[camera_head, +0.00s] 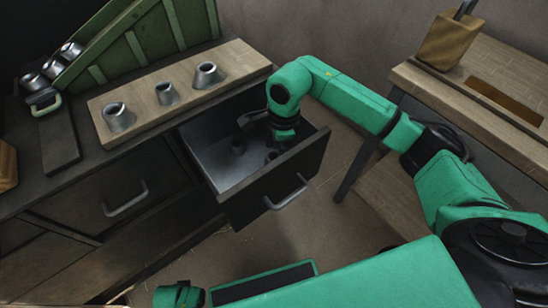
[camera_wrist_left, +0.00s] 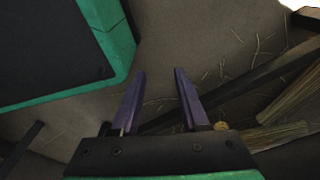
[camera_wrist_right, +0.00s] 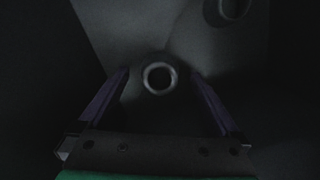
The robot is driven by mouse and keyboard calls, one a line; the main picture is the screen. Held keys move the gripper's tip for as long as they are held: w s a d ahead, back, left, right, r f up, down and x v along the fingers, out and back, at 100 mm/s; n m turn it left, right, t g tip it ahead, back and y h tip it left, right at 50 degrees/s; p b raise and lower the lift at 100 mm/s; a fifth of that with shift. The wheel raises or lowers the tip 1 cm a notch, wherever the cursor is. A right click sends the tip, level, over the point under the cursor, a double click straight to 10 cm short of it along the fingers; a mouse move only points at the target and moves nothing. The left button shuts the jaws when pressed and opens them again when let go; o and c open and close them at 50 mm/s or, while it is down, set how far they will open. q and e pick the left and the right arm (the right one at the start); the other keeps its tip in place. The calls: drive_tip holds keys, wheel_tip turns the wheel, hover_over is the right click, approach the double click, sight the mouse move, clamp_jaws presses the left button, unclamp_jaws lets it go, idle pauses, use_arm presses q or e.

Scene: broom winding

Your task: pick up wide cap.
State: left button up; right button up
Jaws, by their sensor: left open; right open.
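In the right wrist view a round, hollow metal cap (camera_wrist_right: 146,77) lies in the dark drawer between the fingertips of my right gripper (camera_wrist_right: 160,74). The gripper is open, with gaps on both sides of the cap. A second round cap (camera_wrist_right: 233,10) shows at the top right, partly cut off. In the head view my right gripper (camera_head: 270,146) reaches down into the open drawer (camera_head: 225,172), and a dark cap (camera_head: 238,146) stands left of it. I cannot tell by size which cap is the wide one. My left gripper (camera_wrist_left: 160,72) is open and empty above the floor.
A wooden board (camera_head: 140,86) on the cabinet top holds three metal ferrules. More metal pieces (camera_head: 52,68) lie at the left by a green rack (camera_head: 130,45). The drawer walls stand close around my right gripper. A wooden table (camera_head: 490,85) stands at the right.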

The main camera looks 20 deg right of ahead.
drive_tip(key=shift+r, duration=0.1)
drive_tip(key=c, duration=1.4)
